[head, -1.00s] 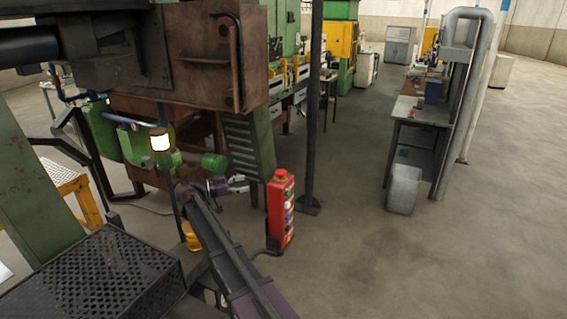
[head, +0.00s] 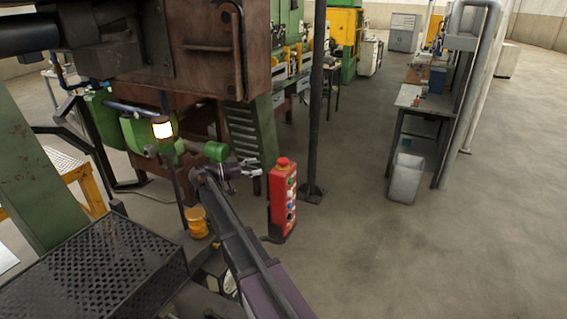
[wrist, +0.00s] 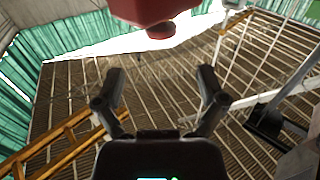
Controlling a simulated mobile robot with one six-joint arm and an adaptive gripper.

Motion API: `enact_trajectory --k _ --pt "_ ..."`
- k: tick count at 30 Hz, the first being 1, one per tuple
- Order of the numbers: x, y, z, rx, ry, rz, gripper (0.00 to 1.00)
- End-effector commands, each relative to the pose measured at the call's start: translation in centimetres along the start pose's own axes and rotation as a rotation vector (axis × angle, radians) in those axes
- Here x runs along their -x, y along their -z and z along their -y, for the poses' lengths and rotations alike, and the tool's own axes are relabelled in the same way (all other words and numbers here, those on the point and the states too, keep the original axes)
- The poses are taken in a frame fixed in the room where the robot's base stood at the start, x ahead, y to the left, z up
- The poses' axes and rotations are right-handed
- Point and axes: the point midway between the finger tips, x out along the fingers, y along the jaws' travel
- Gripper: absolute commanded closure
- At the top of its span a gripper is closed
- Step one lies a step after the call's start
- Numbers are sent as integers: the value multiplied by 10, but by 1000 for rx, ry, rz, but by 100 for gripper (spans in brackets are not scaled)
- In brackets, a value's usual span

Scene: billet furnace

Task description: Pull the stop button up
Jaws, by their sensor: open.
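The red stop button (head: 283,162) sits on top of a tall red control box (head: 282,203) that stands upright on the floor. My gripper (head: 258,168) is open and empty, just left of the button at nearly its height in the head view. In the wrist view the button (wrist: 160,31) and box (wrist: 145,8) appear inverted at the top edge. The two open fingers of my gripper (wrist: 160,82) are below the button there, clearly apart from it. Most of the box is out of the wrist view.
A green louvred panel (head: 249,140) and rusty furnace housing (head: 205,50) stand behind my gripper. A dark post (head: 316,100) rises behind the box. A lit lamp (head: 162,128) is at left. Floor to the right of the box is clear up to a grey bin (head: 405,178).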

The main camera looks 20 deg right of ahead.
Motion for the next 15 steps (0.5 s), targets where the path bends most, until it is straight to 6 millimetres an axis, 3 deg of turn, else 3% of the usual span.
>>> enact_trajectory --k 15 --pt "-78 0 -1 0 -2 0 9"
